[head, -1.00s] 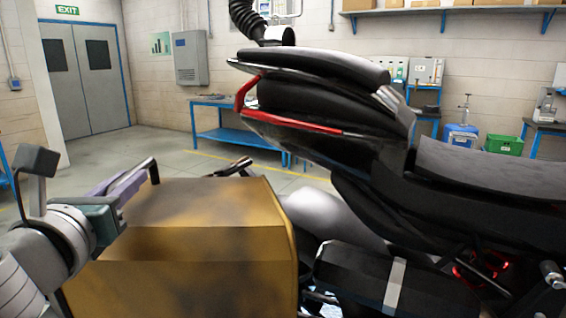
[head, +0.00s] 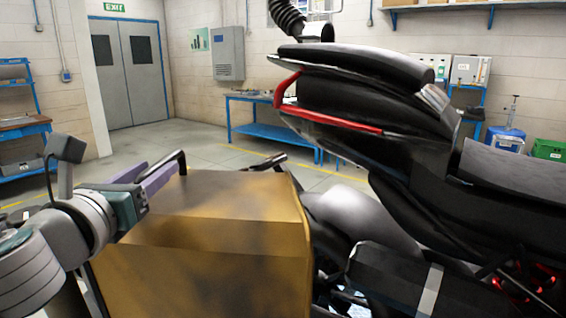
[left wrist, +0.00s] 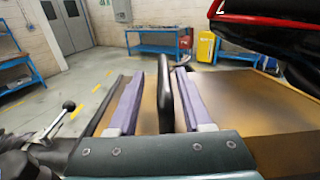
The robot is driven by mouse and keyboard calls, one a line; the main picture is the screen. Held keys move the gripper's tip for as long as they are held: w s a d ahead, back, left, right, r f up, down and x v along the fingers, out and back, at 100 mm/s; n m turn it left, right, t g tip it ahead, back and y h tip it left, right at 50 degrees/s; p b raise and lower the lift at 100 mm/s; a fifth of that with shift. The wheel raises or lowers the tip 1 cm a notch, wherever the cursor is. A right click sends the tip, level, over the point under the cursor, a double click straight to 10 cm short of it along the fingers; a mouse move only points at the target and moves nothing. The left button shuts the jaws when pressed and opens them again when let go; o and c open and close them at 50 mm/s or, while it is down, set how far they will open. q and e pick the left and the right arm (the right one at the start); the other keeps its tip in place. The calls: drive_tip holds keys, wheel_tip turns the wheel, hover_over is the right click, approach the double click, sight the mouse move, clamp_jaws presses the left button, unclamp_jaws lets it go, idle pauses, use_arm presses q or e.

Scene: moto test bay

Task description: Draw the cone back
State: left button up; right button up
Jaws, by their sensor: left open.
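The cone (head: 200,265) looks like a large tapered, golden-brown box beside the tail of a black motorcycle (head: 375,95). A black bar handle (head: 178,157) rises from its far left side. My left gripper (head: 155,176), with purple fingers, is at that handle. In the left wrist view the handle (left wrist: 165,95) stands between the two open fingers (left wrist: 157,92), nearer the right one, with gaps showing. The cone's brown top (left wrist: 245,100) shows on the right there. The handle's lower end is partly hidden by the gripper. My right gripper is not in view.
The motorcycle's seat and red-trimmed tail fill the right side, close to the cone. A blue workbench (head: 265,130) stands behind. Another blue bench (head: 22,128) is at the left wall. The floor between them is clear. A green crate (head: 548,149) sits far right.

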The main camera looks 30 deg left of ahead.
use_arm(q)
drive_tip(key=b+v, duration=0.2)
drive_tip(key=v, duration=0.8)
drive_tip(key=shift+b, duration=0.35)
